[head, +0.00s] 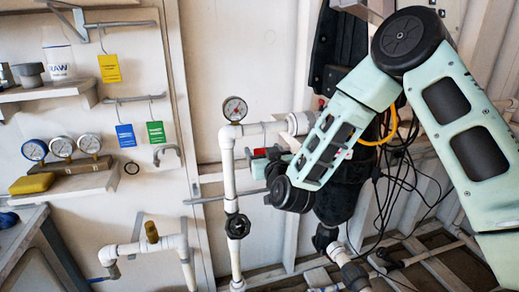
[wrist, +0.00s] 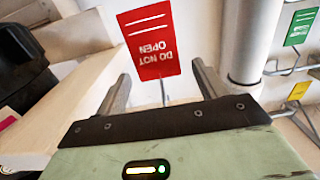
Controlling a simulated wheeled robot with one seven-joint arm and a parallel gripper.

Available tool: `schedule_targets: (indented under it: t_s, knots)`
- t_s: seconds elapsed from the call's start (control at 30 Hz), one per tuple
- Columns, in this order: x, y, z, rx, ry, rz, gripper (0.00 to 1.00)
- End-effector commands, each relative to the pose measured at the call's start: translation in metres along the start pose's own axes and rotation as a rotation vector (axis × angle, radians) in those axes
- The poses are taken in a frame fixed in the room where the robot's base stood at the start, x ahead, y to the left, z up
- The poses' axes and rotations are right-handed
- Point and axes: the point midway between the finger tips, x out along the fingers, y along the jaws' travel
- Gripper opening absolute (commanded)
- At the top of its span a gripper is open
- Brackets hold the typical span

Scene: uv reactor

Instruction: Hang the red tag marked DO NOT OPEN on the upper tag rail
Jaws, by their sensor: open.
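The red tag (wrist: 150,40), printed DO NOT OPEN, appears upside down in the wrist view. A thin wire (wrist: 163,93) runs from its edge toward my gripper. My gripper (wrist: 160,68) is open, with one finger on each side of the wire in the picture; I see no grip on the tag. In the head view a small red patch (head: 259,152) shows by my wrist, but its lettering cannot be read. The upper tag rail (head: 125,24) is at the upper left, with a yellow tag (head: 109,68) hanging below it.
A lower rail (head: 135,98) holds a blue tag (head: 125,135) and a green tag (head: 155,133). White pipes with a gauge (head: 235,109) stand between the board and my arm. Shelves (head: 80,187) jut out at left. A white pipe (wrist: 252,40) passes right of the red tag.

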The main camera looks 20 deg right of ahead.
Motion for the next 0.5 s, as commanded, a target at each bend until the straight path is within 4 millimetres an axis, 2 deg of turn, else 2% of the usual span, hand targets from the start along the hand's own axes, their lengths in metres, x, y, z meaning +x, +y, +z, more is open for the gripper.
schedule_targets:
  t_s: [0.27, 0.43, 0.5]
  knots:
    - [-0.0009, -0.0002, 0.0002, 0.0, 0.0, 0.0, 0.71]
    - [-0.0008, -0.0001, 0.0001, 0.0, 0.0, 0.0, 0.24]
    - [-0.0007, -0.0001, 0.0, 0.0, 0.0, 0.0, 0.23]
